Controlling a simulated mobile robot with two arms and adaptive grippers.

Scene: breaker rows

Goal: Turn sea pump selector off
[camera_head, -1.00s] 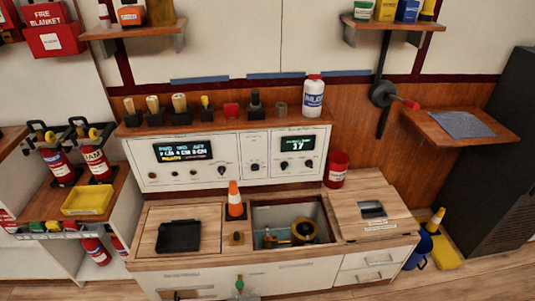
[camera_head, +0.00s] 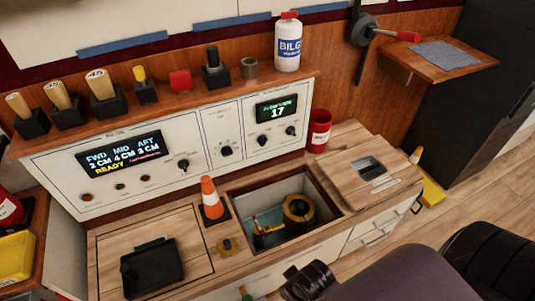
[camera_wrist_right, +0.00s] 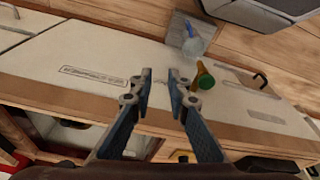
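The white control panel (camera_head: 205,150) stands behind the worktop in the head view. It has dark rotary knobs: one on the left section (camera_head: 183,166), one on the narrow middle section (camera_head: 226,150) and two on the right section (camera_head: 263,140). Their labels are too small to read, so I cannot tell which is the sea pump selector. In the right wrist view my right gripper (camera_wrist_right: 161,82) is open and empty, above a pale cabinet front, away from the panel. My left gripper is not in view.
An orange cone (camera_head: 211,198) stands before the panel, beside an open well (camera_head: 240,200) holding a yellow-and-black pump (camera_head: 298,212). A black tray (camera_head: 152,268) lies at the left. A red tub (camera_head: 319,130) stands right of the panel. A shelf of tools runs above it.

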